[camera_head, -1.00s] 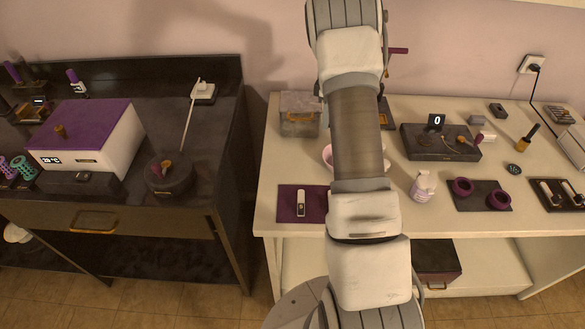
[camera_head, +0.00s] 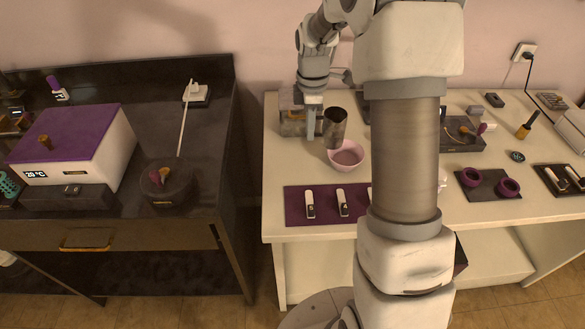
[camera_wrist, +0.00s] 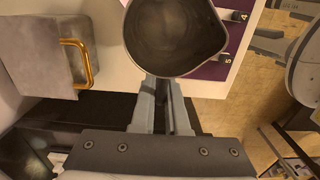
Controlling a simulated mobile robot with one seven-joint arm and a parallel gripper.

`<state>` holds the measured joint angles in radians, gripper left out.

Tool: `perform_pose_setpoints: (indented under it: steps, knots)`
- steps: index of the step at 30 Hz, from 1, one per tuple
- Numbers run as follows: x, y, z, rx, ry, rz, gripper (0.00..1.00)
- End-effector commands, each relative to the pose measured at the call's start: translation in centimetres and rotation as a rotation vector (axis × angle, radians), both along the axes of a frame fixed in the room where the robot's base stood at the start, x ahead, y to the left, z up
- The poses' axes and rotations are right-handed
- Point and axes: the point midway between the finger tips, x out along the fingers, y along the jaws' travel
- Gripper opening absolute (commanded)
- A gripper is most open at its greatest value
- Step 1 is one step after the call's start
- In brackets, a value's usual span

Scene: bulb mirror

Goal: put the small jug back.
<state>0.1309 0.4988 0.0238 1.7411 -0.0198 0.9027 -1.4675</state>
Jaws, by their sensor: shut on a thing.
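The small jug (camera_head: 335,129) is a dark grey metal vessel, upright, above the left part of the white table, just behind the pink bowl (camera_head: 346,160). My gripper (camera_head: 314,130) is shut on the jug's left side. In the wrist view the jug (camera_wrist: 172,36) shows its open top and pouring lip, with my gripper's fingers (camera_wrist: 163,90) reaching to its near side. Its inside looks empty and dark. Whether its base touches the table cannot be told.
A grey box with a gold handle (camera_wrist: 45,50) stands close to the jug. A purple mat (camera_head: 293,205) with numbered white sticks lies at the table's front edge. My arm hides the table's middle. A dark device (camera_head: 462,137) and purple rings (camera_head: 470,178) lie right. A dark counter (camera_head: 135,215) stands left.

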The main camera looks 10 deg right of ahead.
Motion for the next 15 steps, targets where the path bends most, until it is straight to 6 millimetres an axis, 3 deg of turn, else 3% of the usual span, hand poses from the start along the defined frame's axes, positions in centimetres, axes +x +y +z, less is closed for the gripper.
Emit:
perform_pose_setpoints:
  steps: [5,15]
  knots:
    - [0.3,2.0,-1.0,0.000,0.002,0.018,0.00]
    - [2.6,8.8,-5.4,-0.001,0.000,0.017,0.00]
